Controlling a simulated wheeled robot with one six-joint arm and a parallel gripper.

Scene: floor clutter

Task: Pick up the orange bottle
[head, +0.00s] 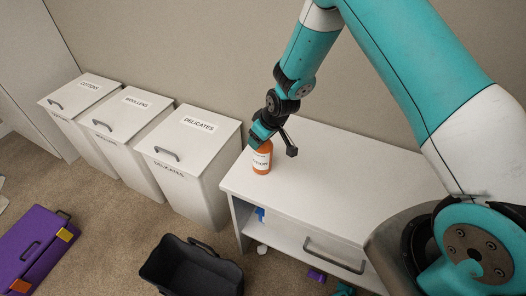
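The orange bottle (262,163) stands upright on the white cabinet top, near its left end. It has a white label, and its upper part is hidden behind my gripper. My gripper (262,137) points down at the top of the bottle, with its fingers at or just above it. I cannot tell whether the fingers touch the bottle or how far apart they are.
The white cabinet (340,185) has a drawer and a lower shelf. White bins labelled Cottons (72,98), Woollens (120,118) and Delicates (185,150) stand to the left. A black container (190,268) and a purple case (30,250) are on the carpet.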

